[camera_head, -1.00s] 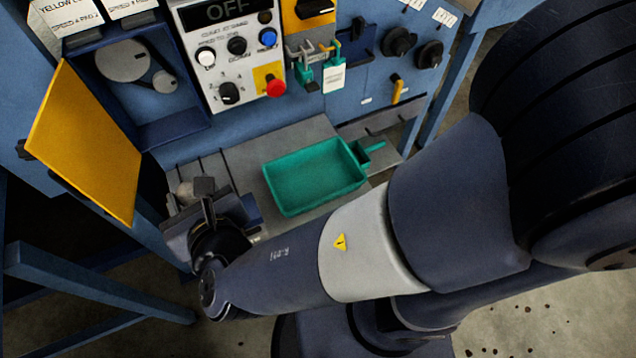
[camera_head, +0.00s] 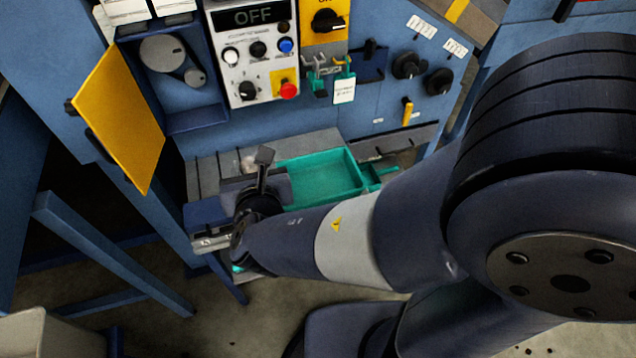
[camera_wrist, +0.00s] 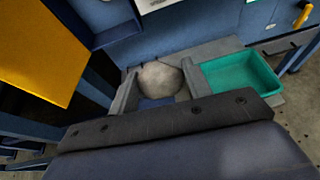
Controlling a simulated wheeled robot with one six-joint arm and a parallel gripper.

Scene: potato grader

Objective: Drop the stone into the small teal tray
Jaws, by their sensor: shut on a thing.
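The stone (camera_wrist: 160,79) is pale, rounded and greyish, held between the two fingers of my gripper (camera_wrist: 158,86) in the wrist view. In the head view only a small pale bit of the stone (camera_head: 248,163) shows behind my wrist. The teal tray (camera_wrist: 240,84) is shallow, with its open side up, just right of my gripper in the wrist view. In the head view the tray (camera_head: 345,182) lies on a grey shelf, its handle pointing right, and my wrist hides its left end. The stone is left of the tray, not over it.
The blue machine's control panel (camera_head: 257,55) reads OFF and stands behind the grey shelf (camera_head: 205,178). An open yellow door (camera_head: 118,120) juts out at the left. Hanging teal tags (camera_head: 345,86) and black knobs (camera_head: 406,66) are above the tray. A small teal patch (camera_head: 237,268) below my wrist is unclear.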

